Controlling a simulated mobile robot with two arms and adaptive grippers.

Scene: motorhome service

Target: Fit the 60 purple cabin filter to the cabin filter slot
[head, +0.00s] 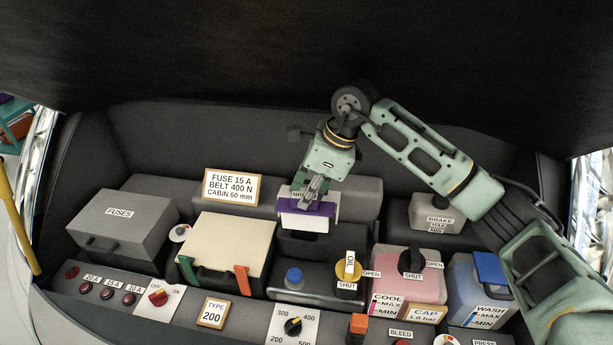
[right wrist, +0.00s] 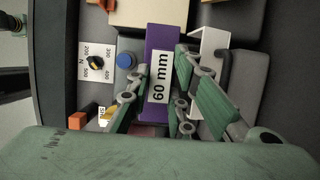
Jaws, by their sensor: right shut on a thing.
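The purple cabin filter (head: 309,208) is held above the dark grey housing in the middle of the engine bay. In the right wrist view the purple filter (right wrist: 157,40) carries a white label reading 60 mm. My right gripper (head: 312,195) is shut on it, with green fingers on both sides of the label in the right wrist view (right wrist: 158,92). A white piece (head: 304,222) shows just below the purple part. A dark opening or housing (head: 300,242) lies beneath; the filter hides much of it, and I cannot tell whether they touch. My left gripper is not in view.
A sign (head: 234,187) reads CABIN 60 mm. A cream-topped box (head: 225,240) stands to the left, a blue cap (head: 294,278) and yellow valve (head: 348,264) in front, and a pink coolant tank (head: 408,285) to the right. A dark hood overhangs the bay.

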